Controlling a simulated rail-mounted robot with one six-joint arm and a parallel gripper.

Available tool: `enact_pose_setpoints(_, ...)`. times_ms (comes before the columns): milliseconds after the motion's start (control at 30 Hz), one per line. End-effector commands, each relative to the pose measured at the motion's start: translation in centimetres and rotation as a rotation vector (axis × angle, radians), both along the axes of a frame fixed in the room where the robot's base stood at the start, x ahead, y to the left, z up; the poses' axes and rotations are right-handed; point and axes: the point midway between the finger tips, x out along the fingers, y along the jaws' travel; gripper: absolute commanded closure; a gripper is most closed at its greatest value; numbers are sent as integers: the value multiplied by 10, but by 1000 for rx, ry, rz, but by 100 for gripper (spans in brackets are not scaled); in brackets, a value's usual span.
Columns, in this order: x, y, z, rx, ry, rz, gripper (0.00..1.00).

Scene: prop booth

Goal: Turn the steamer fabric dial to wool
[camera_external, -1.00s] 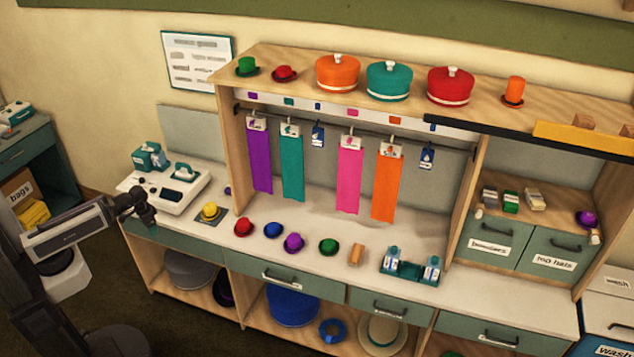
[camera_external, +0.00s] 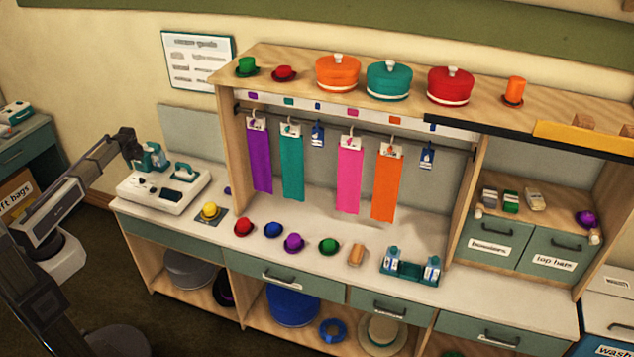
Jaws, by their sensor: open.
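The steamer (camera_external: 168,190) is a white unit at the left end of the counter, with a teal handled piece and a dark pad on its top. Small dark controls (camera_external: 145,184) show on its left part. They are too small to tell which one is the fabric dial or where it points. My gripper (camera_external: 135,158) is open and empty above the steamer's back left, close to a teal bottle-like part (camera_external: 154,157). I cannot tell whether it touches that part.
A yellow hat (camera_external: 209,211) sits on a mat right of the steamer. Several small hats line the counter, including a red one (camera_external: 243,227). Coloured fabric strips hang from a rail behind. A grey panel (camera_external: 190,135) stands behind the steamer. The counter's left front edge is clear.

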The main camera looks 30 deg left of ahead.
Motion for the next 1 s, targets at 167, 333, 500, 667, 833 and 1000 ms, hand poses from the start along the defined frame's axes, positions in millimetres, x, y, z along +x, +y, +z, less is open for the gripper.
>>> enact_pose_setpoints(167,0,0,-46,0,0,-2,40)
enact_pose_setpoints(333,0,0,-86,0,0,-2,40)
enact_pose_setpoints(500,0,0,-102,0,0,-3,40)
enact_pose_setpoints(667,0,-1,-99,0,0,-3,40)
enact_pose_setpoints(833,0,-1,-99,0,0,-3,48)
enact_pose_setpoints(1000,0,0,-99,0,0,-3,64)
